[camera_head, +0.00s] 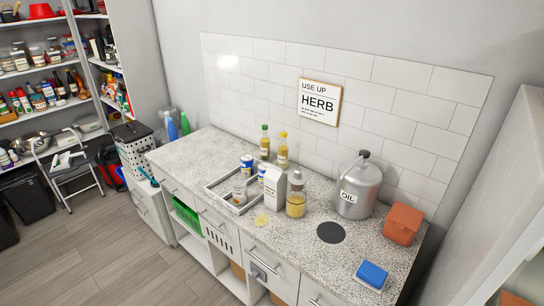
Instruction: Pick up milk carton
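The milk carton (274,191) is a white gable-top carton standing upright on the speckled countertop (195,155). It stands at the right end of a pale open-framed tray (215,193); I cannot tell whether it is in the tray or just beside it. A glass jar with yellowish contents (296,200) stands close to its right. Cans (240,190) stand to its left. Neither of my grippers shows in this view.
Two bottles (265,142) stand behind the carton by the tiled wall. A metal oil canister (358,188), an orange-brown container (403,224), a black disc (331,232) and a blue sponge (373,275) are to the right. The counter's left part is clear.

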